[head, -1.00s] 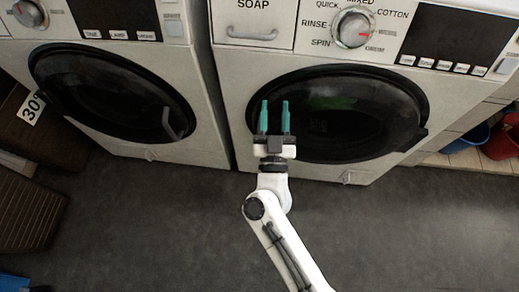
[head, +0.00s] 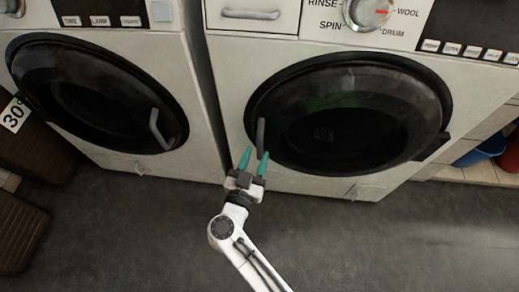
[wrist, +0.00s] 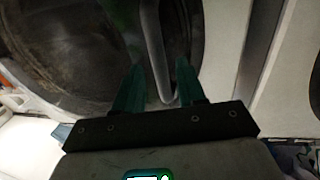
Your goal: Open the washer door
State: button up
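The right washer (head: 235,95) is white, with a round dark glass door (head: 350,115) that is shut. A grey upright bar handle (head: 260,133) sits at the left edge of this door. My gripper (head: 254,158) has teal fingers and is open, at the lower end of the handle in the head view. In the wrist view the handle (wrist: 153,45) runs down between the two spread fingers (wrist: 158,80). I cannot tell whether either finger touches it. The gripper holds nothing.
A second washer (head: 200,110) stands close on the left, its door (head: 90,100) shut, with its handle (head: 160,130) on the right. Dark floor (head: 400,240) in front is clear. A blue basin (head: 488,145) is at the far right, a brown crate (head: 20,235) at the left.

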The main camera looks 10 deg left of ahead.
aim_at(258, 151)
jog(key=shift+b+x, duration=0.35)
jog(key=shift+x, duration=1.4)
jog(key=shift+c, duration=0.5)
grip_shut()
